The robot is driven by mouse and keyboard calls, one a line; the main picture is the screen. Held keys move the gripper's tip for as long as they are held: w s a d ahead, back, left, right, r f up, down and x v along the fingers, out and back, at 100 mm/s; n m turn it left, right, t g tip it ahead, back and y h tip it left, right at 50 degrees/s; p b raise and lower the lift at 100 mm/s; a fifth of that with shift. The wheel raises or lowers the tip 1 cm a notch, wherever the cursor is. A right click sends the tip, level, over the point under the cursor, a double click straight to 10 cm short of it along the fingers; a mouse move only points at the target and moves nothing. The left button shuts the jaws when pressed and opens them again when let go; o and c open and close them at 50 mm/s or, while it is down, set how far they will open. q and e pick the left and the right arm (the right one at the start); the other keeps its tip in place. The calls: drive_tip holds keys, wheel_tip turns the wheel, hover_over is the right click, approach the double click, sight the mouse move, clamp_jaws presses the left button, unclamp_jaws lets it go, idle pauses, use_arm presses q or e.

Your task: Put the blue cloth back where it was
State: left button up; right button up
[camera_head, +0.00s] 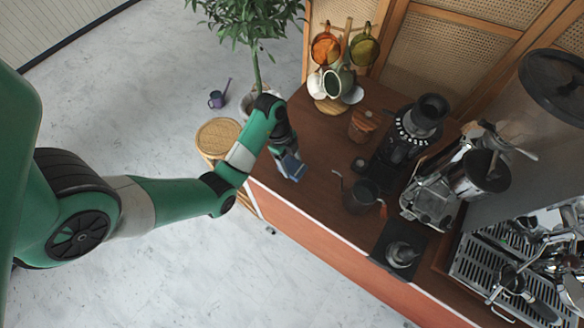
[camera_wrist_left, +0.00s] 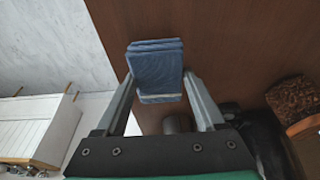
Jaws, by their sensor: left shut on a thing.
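The blue cloth (camera_wrist_left: 157,69) is a folded pad between the fingers of my left gripper (camera_wrist_left: 160,82) in the left wrist view. My left gripper is shut on it. In the head view the blue cloth (camera_head: 292,167) shows at the tip of my left gripper (camera_head: 287,158), over the left end of the brown counter (camera_head: 319,187). I cannot tell whether the cloth touches the counter. My right gripper does not show.
A mug tree with several mugs (camera_head: 327,48) stands at the back left of the counter. A wooden-looking jar (camera_head: 362,125), a black grinder (camera_head: 408,132) and a dark kettle (camera_head: 361,196) stand to the right. Bare counter lies around the cloth.

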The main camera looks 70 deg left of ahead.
sight(292, 167)
use_arm(q)
drive_tip(key=shift+f+b, duration=0.3)
drive_tip(key=shift+b, duration=0.1)
drive_tip(key=f, duration=0.1)
drive_tip(key=f+b, duration=0.1)
drive_tip(key=f, duration=0.1)
drive_tip(key=shift+w+a+f, duration=0.2)
drive_tip(key=shift+a, duration=0.05)
drive_tip(key=shift+b, duration=0.3)
drive_tip(key=shift+f, duration=0.15)
drive_tip(key=o, duration=1.5)
drive_tip(key=shift+c, duration=0.2)
